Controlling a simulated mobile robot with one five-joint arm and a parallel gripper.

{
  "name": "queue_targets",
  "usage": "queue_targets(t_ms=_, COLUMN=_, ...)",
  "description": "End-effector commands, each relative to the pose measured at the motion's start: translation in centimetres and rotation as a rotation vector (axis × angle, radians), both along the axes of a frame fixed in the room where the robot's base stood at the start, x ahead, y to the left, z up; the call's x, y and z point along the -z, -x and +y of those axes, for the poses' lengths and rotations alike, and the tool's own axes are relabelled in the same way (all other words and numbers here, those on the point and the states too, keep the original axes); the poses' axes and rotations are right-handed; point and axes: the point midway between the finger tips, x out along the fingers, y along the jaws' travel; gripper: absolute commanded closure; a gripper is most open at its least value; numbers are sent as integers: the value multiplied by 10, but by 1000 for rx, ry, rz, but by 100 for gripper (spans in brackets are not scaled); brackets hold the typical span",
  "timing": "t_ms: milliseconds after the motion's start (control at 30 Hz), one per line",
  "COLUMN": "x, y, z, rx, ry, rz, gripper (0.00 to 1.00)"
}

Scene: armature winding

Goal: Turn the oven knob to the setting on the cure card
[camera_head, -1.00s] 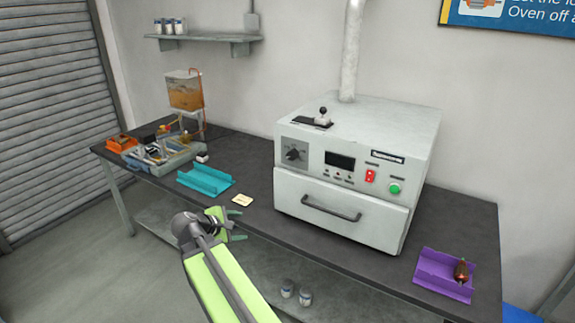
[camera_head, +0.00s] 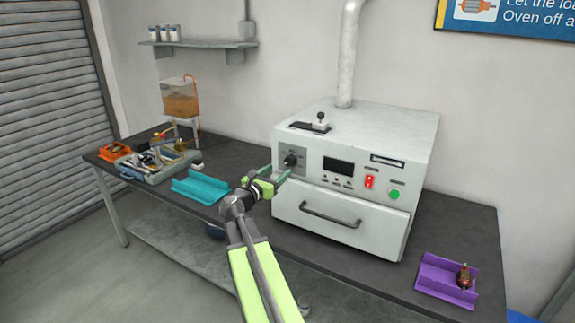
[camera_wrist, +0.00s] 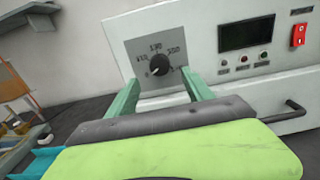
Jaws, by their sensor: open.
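The black oven knob (camera_head: 291,160) sits on a grey dial plate at the left of the oven front (camera_head: 340,215). It also shows in the wrist view (camera_wrist: 160,66), with printed numbers around it that are only partly legible. Its pointer direction is hard to make out. My gripper (camera_head: 279,172) is open and empty, reaching toward the dial. In the wrist view its two green fingers (camera_wrist: 160,82) are spread below and to either side of the knob, with no visible grip on it. The cure card cannot be seen now; my arm covers the bench there.
A drawer handle (camera_head: 330,216) juts from the oven below the dial. A teal tray (camera_head: 200,188) lies left of my gripper, near a grey toolbox (camera_head: 155,168). A purple tray (camera_head: 440,280) with a small armature (camera_head: 464,277) lies at right. A red switch (camera_head: 369,182) is right of the display.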

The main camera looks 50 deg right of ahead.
Motion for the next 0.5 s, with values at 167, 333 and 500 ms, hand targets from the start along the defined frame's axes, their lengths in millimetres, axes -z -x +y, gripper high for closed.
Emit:
queue_targets(t_ms=167, x=0, y=-8, z=-38, rx=-4, ry=0, rz=-1, gripper=40)
queue_targets(t_ms=333, x=0, y=-11, z=-59, rx=-7, ry=-1, rz=-1, gripper=40)
queue_targets(t_ms=500, x=0, y=-10, z=-66, rx=-6, ry=-1, rz=-1, gripper=40)
